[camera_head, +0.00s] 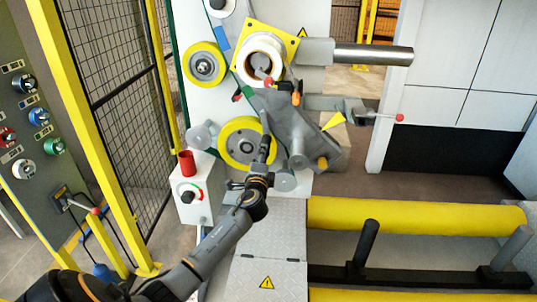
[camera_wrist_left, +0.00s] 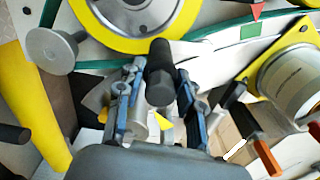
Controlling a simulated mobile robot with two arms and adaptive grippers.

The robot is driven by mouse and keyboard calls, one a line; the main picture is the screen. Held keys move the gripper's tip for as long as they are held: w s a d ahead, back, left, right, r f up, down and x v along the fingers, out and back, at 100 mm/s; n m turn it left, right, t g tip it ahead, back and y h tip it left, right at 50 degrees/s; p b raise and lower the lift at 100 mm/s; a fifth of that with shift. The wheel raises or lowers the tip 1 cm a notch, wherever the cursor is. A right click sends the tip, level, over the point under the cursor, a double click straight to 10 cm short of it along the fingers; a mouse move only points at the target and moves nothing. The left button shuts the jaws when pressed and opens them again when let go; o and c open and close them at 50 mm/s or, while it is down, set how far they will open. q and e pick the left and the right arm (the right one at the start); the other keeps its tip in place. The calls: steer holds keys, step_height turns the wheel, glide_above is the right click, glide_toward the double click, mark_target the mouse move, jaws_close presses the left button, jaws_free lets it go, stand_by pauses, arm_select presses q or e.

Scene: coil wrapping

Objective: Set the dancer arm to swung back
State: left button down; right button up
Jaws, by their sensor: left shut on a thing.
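My left gripper (camera_head: 263,160) is in front of the machine, just below and right of the yellow-rimmed wheel (camera_head: 246,143). In the left wrist view, the left gripper (camera_wrist_left: 155,95) has its blue-grey fingers on either side of a black handle (camera_wrist_left: 160,62), which appears to belong to the dancer arm, and is shut on it. The handle's lower part and its joint to the arm are hidden. A grey roller or post (camera_head: 285,180) is right of the gripper. My right gripper is not in view.
A spool (camera_head: 263,58) on a yellow square plate is above. Green and red marks (camera_head: 243,95) are on the panel. A mesh fence (camera_head: 120,90) is at left; a yellow roller (camera_head: 420,217) lies low right.

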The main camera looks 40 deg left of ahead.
arm_select(q)
steer(key=shift+s+a+f+m, duration=0.15)
steer(key=shift+s+a+m, duration=0.2)
steer(key=shift+a+m, duration=0.25)
steer(key=shift+d, duration=0.1)
steer(key=c, duration=1.1)
jaws_free()
steer(key=v, duration=1.2)
